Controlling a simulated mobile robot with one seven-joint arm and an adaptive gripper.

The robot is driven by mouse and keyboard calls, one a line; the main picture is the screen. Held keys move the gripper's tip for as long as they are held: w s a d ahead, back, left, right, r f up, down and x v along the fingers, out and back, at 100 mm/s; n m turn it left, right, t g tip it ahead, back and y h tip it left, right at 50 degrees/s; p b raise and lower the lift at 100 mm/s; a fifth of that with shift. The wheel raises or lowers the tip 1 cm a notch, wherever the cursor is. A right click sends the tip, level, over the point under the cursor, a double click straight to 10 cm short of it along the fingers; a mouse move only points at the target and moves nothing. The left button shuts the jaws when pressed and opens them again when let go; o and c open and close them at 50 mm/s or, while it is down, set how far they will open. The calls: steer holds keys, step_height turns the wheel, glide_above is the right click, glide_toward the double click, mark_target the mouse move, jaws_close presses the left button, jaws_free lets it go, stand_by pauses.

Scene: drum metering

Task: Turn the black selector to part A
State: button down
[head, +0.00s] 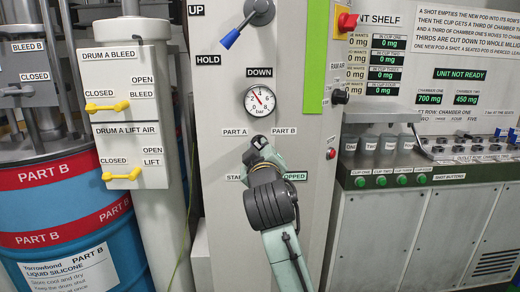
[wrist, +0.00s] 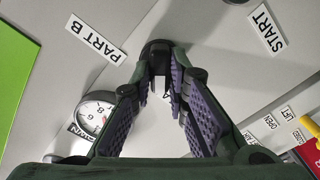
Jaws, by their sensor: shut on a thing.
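The black selector (head: 259,141) is on the grey cabinet front below the pressure gauge, between the PART A label (head: 235,132) and the PART B label (head: 284,131). My gripper (head: 262,152) reaches up to it from below. In the wrist view the selector (wrist: 157,48) sits between the tips of my two purple-padded fingers (wrist: 161,72), which are shut on it. The PART B label (wrist: 98,38) shows clearly there, while the PART A label is mostly hidden behind the fingers. Which way the selector points I cannot tell.
The gauge (head: 262,100) is just above my gripper. A blue-handled lever (head: 231,38) is higher up, and a red button (head: 331,153) is to the right. START and STOPPED labels (head: 296,177) lie beside my wrist. Yellow valve handles (head: 107,106) and a blue-red drum (head: 60,205) stand left.

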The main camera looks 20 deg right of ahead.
steer(key=shift+n, duration=0.4)
steer(key=c, duration=1.6)
jaws_free()
steer(key=shift+o, duration=0.2)
steer(key=v, duration=1.2)
steer(key=shift+a, duration=0.15)
